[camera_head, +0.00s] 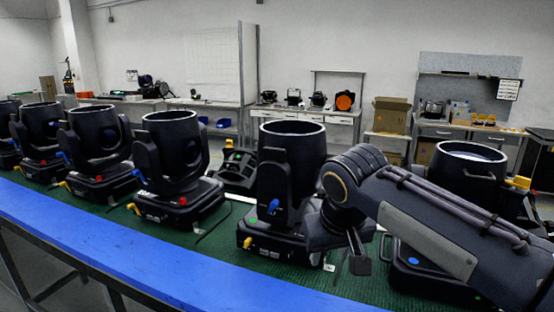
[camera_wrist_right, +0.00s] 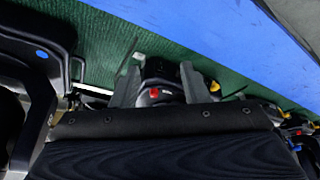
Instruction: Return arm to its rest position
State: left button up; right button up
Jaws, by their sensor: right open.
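My right arm comes in from the right in the head view, with its right gripper (camera_head: 350,262) pointing down over the green mat. The right gripper is open, and its two fingers also show in the right wrist view (camera_wrist_right: 160,88). A black par can (camera_head: 290,180) with a green dot on its base stands upright just left of the gripper. Another par can (camera_head: 470,165) stands to the right, partly hidden behind my arm. In the wrist view, a black base with a red dot (camera_wrist_right: 154,93) shows beyond and between the fingers. No contact is visible. My left gripper is out of view.
Several more par cans, among them one with a red dot (camera_head: 172,150), stand in a row to the left. The green mat (camera_head: 110,225) runs under them, with a blue table edge (camera_head: 150,270) in front. Shelves and boxes (camera_head: 390,115) stand behind.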

jog(key=s+d+f+m+y, duration=0.2)
jog(key=s+d+f, duration=0.5)
jog(key=s+d, duration=0.4)
jog(key=s+f+m+t+y, duration=0.1)
jog(key=s+f+m, duration=0.1)
jog(key=s+f, duration=0.7)
jog(key=s, duration=0.2)
jog(key=shift+s+y, duration=0.3)
jog(key=shift+s, duration=0.1)
jog(key=shift+a, duration=0.1)
jog(key=shift+c, duration=0.2)
jog(key=shift+w+a, duration=0.1)
jog(key=shift+c, duration=0.3)
